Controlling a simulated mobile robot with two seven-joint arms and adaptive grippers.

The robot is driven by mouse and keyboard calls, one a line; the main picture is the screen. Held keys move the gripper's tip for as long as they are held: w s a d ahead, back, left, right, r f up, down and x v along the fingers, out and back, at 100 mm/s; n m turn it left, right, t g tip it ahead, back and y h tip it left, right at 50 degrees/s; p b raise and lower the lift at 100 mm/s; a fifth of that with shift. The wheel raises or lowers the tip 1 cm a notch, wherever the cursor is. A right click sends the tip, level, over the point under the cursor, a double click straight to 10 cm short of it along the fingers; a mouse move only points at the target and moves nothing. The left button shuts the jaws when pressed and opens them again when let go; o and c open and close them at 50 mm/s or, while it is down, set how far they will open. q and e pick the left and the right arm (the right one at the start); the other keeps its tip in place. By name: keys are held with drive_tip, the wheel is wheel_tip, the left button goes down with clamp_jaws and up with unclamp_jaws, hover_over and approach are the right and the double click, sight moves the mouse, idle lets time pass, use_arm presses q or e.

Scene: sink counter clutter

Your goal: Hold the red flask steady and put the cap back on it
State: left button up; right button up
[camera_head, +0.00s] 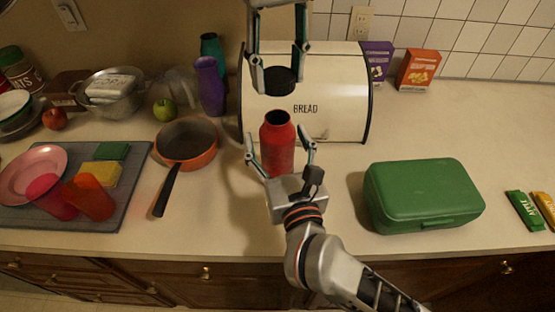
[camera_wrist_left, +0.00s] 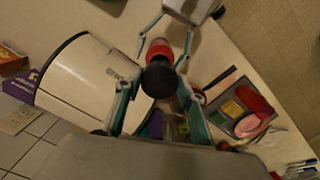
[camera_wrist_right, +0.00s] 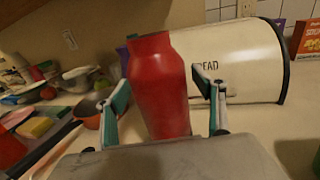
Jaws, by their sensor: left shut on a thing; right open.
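The red flask (camera_head: 278,150) stands upright on the counter in front of the bread box, its dark mouth open at the top. The black cap (camera_head: 280,80) is above the flask, clear of its mouth in the head view. My left gripper (camera_head: 279,83) comes down from above and is shut on the cap; the left wrist view shows the cap (camera_wrist_left: 159,80) between its fingers. My right gripper (camera_head: 279,137) is open with its fingers on either side of the flask. In the right wrist view, gaps show between those fingers and the flask (camera_wrist_right: 160,90).
The cream bread box (camera_head: 345,95) stands close behind the flask. An orange pan (camera_head: 187,142) lies to the left, with a purple bottle (camera_head: 210,85) behind it. A green lunch box (camera_head: 422,195) sits to the right. Counter is clear between flask and lunch box.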

drive_tip(key=c, duration=1.7)
use_arm(q)
hover_over(277, 118)
drive_tip(key=shift+d+f, duration=0.1)
drive_tip(key=shift+f, duration=2.45)
drive_tip(key=shift+f, duration=0.85)
drive_tip(key=shift+f, duration=0.55)
use_arm(e)
clamp_jaws()
use_arm(q)
drive_tip(key=m, duration=1.3)
